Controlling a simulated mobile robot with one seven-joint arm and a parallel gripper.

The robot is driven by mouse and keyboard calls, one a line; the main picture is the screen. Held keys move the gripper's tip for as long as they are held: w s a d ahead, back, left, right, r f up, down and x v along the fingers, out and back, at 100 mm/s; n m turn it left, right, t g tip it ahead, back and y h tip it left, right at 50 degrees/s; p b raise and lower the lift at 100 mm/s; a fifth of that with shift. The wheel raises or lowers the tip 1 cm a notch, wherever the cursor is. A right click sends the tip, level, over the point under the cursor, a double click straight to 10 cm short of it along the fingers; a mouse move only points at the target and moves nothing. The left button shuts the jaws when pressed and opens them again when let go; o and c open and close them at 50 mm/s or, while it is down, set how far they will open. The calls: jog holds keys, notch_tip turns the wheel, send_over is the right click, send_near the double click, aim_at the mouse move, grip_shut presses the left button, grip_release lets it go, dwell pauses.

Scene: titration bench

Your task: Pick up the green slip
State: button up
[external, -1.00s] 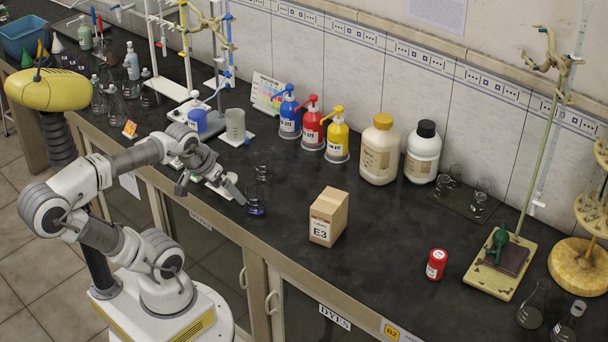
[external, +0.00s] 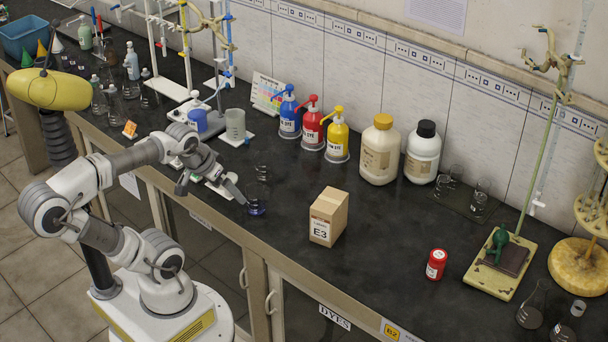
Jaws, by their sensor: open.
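I cannot make out a green slip for certain in the external view; it may be hidden by my arm or too small to tell. My gripper (external: 213,188) is open, low over the front left part of the dark bench top. I cannot see anything held in it. One finger reaches right, close beside a small glass with blue liquid (external: 256,208); I cannot tell whether they touch.
Small clear glassware (external: 263,172) stands just behind the blue glass. A cardboard box (external: 328,217) marked E3 is to the right. Dye pump bottles (external: 312,128) and a beaker (external: 235,124) stand behind.

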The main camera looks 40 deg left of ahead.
dwell(0.5)
jog(key=w+a+f+n+h+b, duration=0.2)
jog(key=w+a+f+n+h, duration=0.1)
jog(key=w+a+f+n, duration=0.55)
jog(key=w+a+f+n+h+b, duration=0.1)
jog(key=w+a+f+n+h, duration=0.15)
jog(key=w+a+n, duration=0.5)
jog(key=s+a+f+n+t+y+b, duration=0.1)
jog(key=s+a+f+n+t+y, duration=0.2)
jog(key=a+n, duration=0.5)
jog(key=s+a+f+n+t+y, duration=0.15)
jog(key=s+a+f+n, duration=0.35)
jog(key=a, duration=0.6)
jog(key=s+a+f+n+t+y+b, duration=0.1)
jog(key=s+a+f+n+t, duration=0.1)
jog(key=a+f+n+t, duration=0.45)
jog(key=w+f+g, duration=0.1)
jog(key=w, duration=0.2)
jog(key=w+a+f+g, duration=0.1)
jog(key=w, duration=0.3)
jog(key=w+a+f+g+b, duration=0.1)
jog(key=w, duration=0.3)
jog(key=shift+w+a+n, duration=0.1)
jog(key=shift+a+n, duration=0.1)
jog(key=shift+n, duration=0.05)
jog(key=shift+d+b+x, duration=0.2)
jog(key=shift+b+x, duration=0.1)
jog(key=shift+x, duration=2.35)
jog(key=shift+r, duration=0.1)
jog(key=c, duration=1.2)
